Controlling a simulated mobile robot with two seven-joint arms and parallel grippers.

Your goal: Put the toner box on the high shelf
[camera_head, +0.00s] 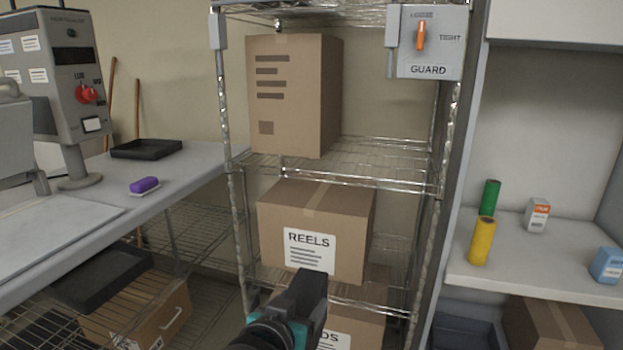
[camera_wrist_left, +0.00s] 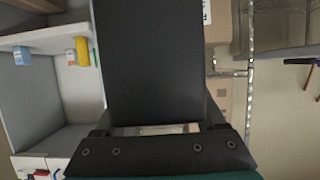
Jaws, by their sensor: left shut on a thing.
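My left gripper (camera_head: 290,326) comes up from the bottom of the head view, in front of the wire rack. It is shut on a plain black block, which I take for the toner box (camera_head: 309,293); no label shows on it. In the left wrist view the black block (camera_wrist_left: 152,60) stands out between the fingers (camera_wrist_left: 155,128) and fills the middle. The wire rack has a top shelf (camera_head: 295,14) at the upper edge of the view and a shelf (camera_head: 385,165) below it. The lower shelf bears a tall carton on its left; its right part is bare.
The tall carton (camera_head: 295,95) stands above the REELS carton (camera_head: 318,225). A GUARD switch panel (camera_head: 430,42) hangs at the rack's upper right. A bench (camera_head: 90,215) is at left; a white side shelf (camera_head: 535,265) with small boxes and cylinders is at right.

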